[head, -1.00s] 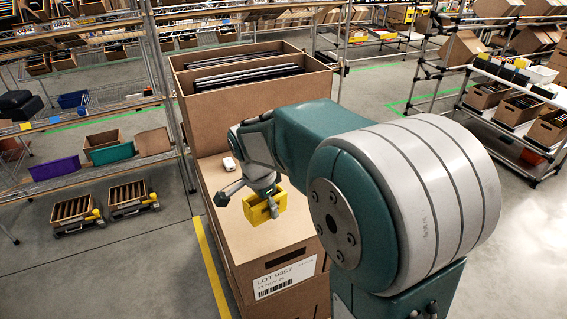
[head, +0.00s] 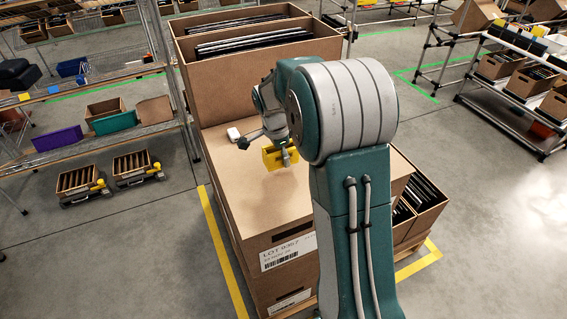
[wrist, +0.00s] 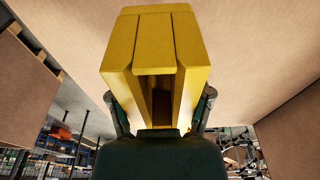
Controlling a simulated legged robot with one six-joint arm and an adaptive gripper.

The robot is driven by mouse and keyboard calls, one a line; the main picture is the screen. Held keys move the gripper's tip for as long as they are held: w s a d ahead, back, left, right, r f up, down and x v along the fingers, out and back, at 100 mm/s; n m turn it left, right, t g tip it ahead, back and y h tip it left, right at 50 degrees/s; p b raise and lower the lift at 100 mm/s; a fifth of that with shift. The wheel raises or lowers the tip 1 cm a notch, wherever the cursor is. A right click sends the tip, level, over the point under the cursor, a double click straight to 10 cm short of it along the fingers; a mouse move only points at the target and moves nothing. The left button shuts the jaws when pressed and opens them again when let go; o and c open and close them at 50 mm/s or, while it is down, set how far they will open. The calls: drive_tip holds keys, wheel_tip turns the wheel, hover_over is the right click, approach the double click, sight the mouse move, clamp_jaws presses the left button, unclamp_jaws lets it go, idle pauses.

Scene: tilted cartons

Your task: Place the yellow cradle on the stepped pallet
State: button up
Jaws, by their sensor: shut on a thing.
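The yellow cradle (head: 271,159) is held in my gripper (head: 283,152) over the flat brown carton top of the stepped pallet stack (head: 262,207). In the wrist view the yellow cradle (wrist: 152,42) fills the middle, with my gripper's fingers (wrist: 160,105) against both its sides and a slot between its walls. The gripper is shut on it. The brown carton surface lies close behind it there. Whether the cradle touches the carton top cannot be told.
A small white object (head: 233,134) lies on the carton top, left of my gripper. A taller carton with dark panels (head: 258,70) rises behind. A lower carton with dark contents (head: 424,195) stands right. Bare carton top lies in front of the cradle.

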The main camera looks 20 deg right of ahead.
sight(282, 170)
drive_tip(key=shift+w+d+f, duration=0.1)
drive_tip(key=shift+w+f, duration=0.55)
drive_tip(key=shift+f, duration=0.3)
drive_tip(key=shift+d+f, duration=0.15)
drive_tip(key=shift+f, duration=0.65)
drive_tip(key=shift+d+f, duration=0.15)
drive_tip(key=shift+f, duration=0.6)
drive_tip(key=o, duration=1.2)
drive_tip(key=shift+a, duration=0.2)
